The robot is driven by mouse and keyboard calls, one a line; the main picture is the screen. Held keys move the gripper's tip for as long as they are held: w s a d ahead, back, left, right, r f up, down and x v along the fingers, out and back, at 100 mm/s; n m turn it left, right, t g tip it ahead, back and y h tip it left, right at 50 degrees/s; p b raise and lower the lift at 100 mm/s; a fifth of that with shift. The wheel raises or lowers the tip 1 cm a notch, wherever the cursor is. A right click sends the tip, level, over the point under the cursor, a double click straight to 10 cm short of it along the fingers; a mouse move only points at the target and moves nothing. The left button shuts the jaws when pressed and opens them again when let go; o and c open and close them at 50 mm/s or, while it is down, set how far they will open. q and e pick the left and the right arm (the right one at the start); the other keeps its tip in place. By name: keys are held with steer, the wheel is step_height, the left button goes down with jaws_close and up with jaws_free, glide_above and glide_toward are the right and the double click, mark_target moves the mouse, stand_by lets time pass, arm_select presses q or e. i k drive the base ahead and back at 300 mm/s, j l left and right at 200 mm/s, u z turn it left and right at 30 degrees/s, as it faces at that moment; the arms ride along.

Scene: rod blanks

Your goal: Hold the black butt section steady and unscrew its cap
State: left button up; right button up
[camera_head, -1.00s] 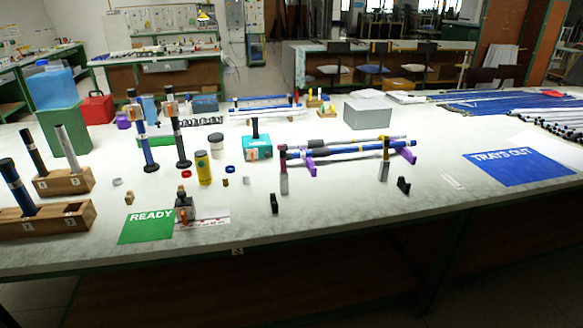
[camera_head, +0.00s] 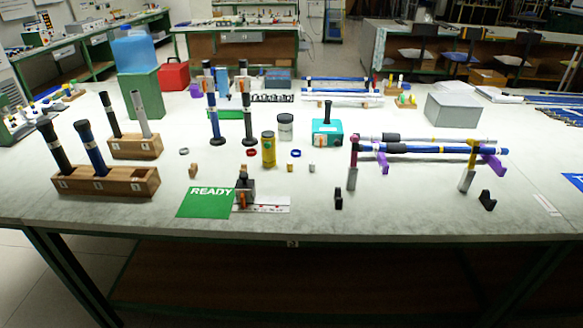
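A thick black rod section (camera_head: 55,148) stands tilted in the left slot of the front wooden block (camera_head: 133,182). A dark blue section with a black top (camera_head: 90,148) stands beside it in the same block. A thinner black section (camera_head: 110,115) and a grey one (camera_head: 141,114) stand in the rear wooden block (camera_head: 145,147). I cannot tell for certain which black piece is the butt section, nor make out a cap seam. Neither of my grippers shows in the head view.
A green READY mat (camera_head: 205,203) lies at the front, with a small black-and-orange device (camera_head: 245,190) at its right. A rod rack (camera_head: 430,148) stands to the right.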

mark_target(53, 142)
steer(key=u, duration=1.45)
steer(key=i+j, duration=0.2)
steer(key=i, duration=0.2)
steer(key=i+j+z, duration=0.1)
steer(key=i, duration=0.3)
steer(key=i+j, duration=0.35)
steer(key=i+l+z, duration=0.05)
